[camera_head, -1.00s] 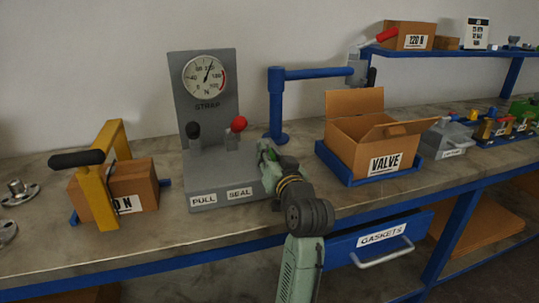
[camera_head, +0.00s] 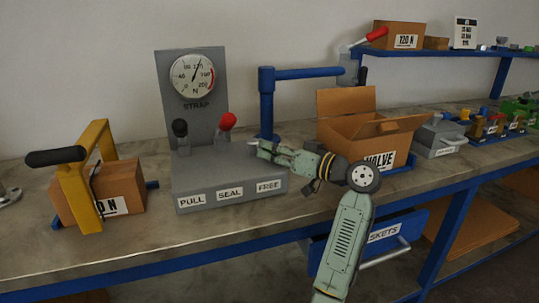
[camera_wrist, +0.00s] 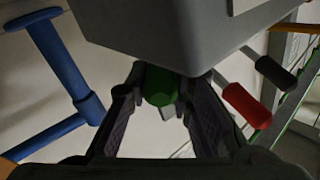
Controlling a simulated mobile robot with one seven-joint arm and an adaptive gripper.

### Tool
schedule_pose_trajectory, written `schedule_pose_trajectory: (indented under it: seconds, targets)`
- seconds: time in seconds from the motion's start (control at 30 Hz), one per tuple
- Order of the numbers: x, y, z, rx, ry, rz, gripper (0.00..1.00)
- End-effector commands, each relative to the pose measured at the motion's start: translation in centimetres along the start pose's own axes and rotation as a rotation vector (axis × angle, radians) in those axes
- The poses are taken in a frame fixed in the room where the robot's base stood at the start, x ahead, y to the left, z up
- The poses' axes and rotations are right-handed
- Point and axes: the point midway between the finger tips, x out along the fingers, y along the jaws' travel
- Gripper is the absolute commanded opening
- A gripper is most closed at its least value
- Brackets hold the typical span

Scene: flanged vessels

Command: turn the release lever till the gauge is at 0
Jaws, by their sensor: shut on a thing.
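The grey strap station (camera_head: 230,185) stands on the bench, with labels PULL, SEAL and FREE along its front. Its round gauge (camera_head: 193,77) has the needle pointing up and slightly right, well away from 0. My gripper (camera_head: 259,148) is at the station's right side, above the FREE label. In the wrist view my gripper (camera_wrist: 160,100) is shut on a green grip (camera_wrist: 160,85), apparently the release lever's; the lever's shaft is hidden. The black knob (camera_head: 180,128) and red knob (camera_head: 227,121) stand to the left; they also show in the wrist view.
A blue post with a horizontal arm (camera_head: 267,105) stands close behind my gripper. An open VALVE carton (camera_head: 345,105) is to the right, near my arm. A yellow-framed tool with a black handle (camera_head: 55,157) and a box are at the left. Bare bench lies in front of the station.

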Motion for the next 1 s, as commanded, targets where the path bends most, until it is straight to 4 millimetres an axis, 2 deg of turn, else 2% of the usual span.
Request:
schedule_pose_trajectory:
  seconds: [0.3,0.87,0.9,1.0]
  targets:
    - [0.01,0.08,0.05,0.0,-0.036,-0.129,0.0]
    - [0.07,0.06,0.03,0.001,-0.043,-0.156,0.0]
    - [0.07,0.06,0.03,0.001,-0.043,-0.156,0.23]
    - [0.07,0.06,0.03,0.001,-0.043,-0.156,0.3]
